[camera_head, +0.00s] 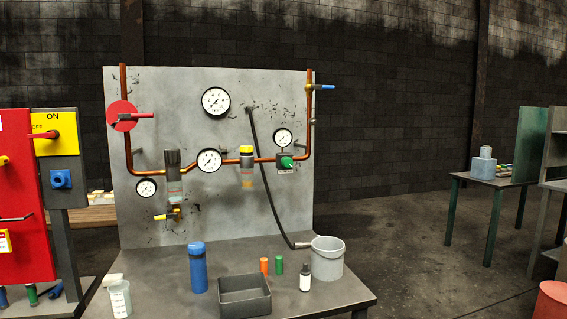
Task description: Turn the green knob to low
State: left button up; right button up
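The green knob (287,162) sits on the right part of the copper pipework on the upright grey panel (260,210). It is mounted on a small grey valve body, just below a small round gauge (283,137). A small label plate (285,171) is under the knob; its writing is too small to read, so I cannot tell the knob's setting. Neither of my grippers shows in the head view.
The workbench (330,291) in front of the panel holds a blue bottle (198,268), a dark open bin (245,310), a grey bucket (327,259) and small bottles. A black hose (268,185) hangs left of the knob. A red cabinet (22,200) stands left.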

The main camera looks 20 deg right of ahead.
aim_at(286, 162)
jog(key=z, duration=0.45)
jog(key=i, duration=1.35)
jog(key=u, duration=0.4)
